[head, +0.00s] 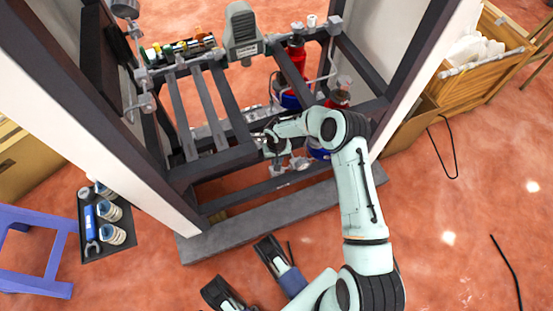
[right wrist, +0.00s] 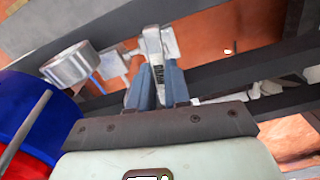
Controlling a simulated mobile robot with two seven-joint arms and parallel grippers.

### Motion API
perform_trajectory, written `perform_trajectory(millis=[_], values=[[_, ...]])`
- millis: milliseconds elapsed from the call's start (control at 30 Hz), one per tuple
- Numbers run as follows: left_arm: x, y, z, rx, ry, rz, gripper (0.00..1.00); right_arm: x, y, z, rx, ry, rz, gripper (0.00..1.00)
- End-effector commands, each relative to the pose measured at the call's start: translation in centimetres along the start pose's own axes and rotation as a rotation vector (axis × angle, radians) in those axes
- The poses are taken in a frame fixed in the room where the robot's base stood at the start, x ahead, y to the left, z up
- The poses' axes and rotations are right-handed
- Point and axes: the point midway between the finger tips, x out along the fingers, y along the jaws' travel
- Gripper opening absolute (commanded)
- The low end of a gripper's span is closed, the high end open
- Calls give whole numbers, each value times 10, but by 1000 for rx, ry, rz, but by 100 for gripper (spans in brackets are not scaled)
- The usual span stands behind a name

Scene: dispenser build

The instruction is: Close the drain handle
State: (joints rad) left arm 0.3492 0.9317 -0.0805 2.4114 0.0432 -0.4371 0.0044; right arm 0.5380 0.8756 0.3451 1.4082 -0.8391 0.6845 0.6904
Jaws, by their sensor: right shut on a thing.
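The drain handle (right wrist: 154,62) is a flat silver lever with dark lettering. In the right wrist view it stands between the two blue-grey fingers of my right gripper (right wrist: 157,82), which are shut on it. In the head view the right gripper (head: 270,143) is inside the dark frame, beside the lower front rail. The arm and frame hide most of the handle there, so its angle is unclear. Silver fittings (head: 290,163) show just below the gripper. My left gripper (head: 248,270) is low in the head view, with its fingers apart and nothing between them.
Dark frame bars (head: 215,160) surround the right gripper closely. A blue and red cylinder (right wrist: 38,118) and a silver round cup (right wrist: 70,66) stand left of the fingers. A tool tray (head: 105,222) and purple stool (head: 38,245) are at left. The lower right floor is mostly clear.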

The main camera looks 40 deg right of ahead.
Motion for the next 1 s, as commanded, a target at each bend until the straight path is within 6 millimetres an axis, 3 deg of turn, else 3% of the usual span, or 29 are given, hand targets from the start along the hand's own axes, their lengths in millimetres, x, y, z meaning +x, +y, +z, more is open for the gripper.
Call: perform_trajectory(millis=[1000], values=[[-8,9,-10,13,40,18,43,0,-1,0,952,0,1,0]])
